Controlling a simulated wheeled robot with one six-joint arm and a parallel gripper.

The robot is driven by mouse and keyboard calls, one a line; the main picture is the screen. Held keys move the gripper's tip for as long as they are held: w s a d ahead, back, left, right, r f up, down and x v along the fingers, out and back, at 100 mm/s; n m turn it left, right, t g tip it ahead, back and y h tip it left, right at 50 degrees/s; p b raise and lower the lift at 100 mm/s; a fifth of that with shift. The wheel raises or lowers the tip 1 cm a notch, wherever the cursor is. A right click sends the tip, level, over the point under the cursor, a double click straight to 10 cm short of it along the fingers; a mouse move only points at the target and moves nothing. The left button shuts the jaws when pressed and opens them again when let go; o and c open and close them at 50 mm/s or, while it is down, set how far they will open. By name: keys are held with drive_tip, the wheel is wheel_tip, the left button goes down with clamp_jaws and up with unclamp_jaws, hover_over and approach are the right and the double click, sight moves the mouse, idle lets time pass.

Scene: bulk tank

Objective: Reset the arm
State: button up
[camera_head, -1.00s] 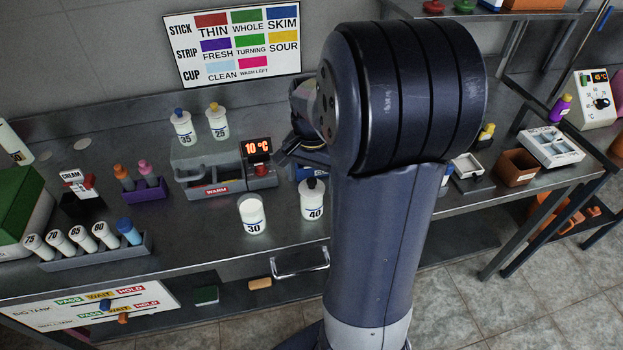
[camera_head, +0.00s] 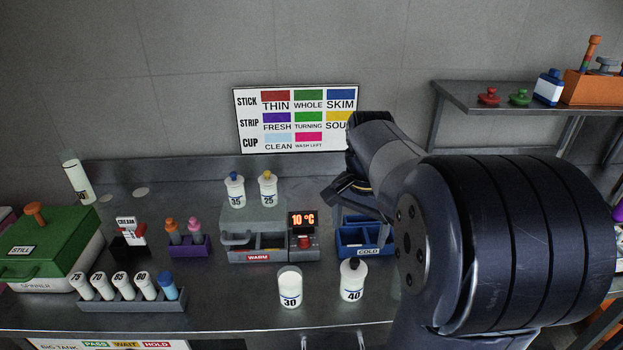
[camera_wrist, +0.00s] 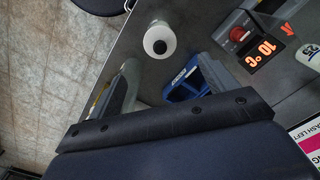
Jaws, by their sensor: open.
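My arm rises at the right in the head view. My gripper (camera_head: 343,192) is at the far end of it, above the counter near the blue cold box (camera_head: 362,240). Its jaws are open and I see nothing held, though the arm partly hides them. In the wrist view my gripper's dark body fills the lower part. Beyond it are the blue cold box (camera_wrist: 193,80), the white bottle with a dark cap (camera_wrist: 160,40) and the 10 °C display (camera_wrist: 263,52).
Bottle 30 (camera_head: 289,288) and bottle 40 (camera_head: 353,281) stand at the counter's front. The grey warm box (camera_head: 262,214) is left of the cold box. A vial rack (camera_head: 135,303) and green box (camera_head: 45,245) are at left. A shelf (camera_head: 455,97) is at upper right.

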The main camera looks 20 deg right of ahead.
sight(355, 261)
wheel_tip(355, 261, down, 11)
drive_tip(key=shift+r, duration=0.2)
drive_tip(key=shift+r+p, duration=0.5)
drive_tip(key=shift+r, duration=0.2)
drive_tip(key=shift+r+p, duration=0.3)
drive_tip(key=shift+r, duration=0.2)
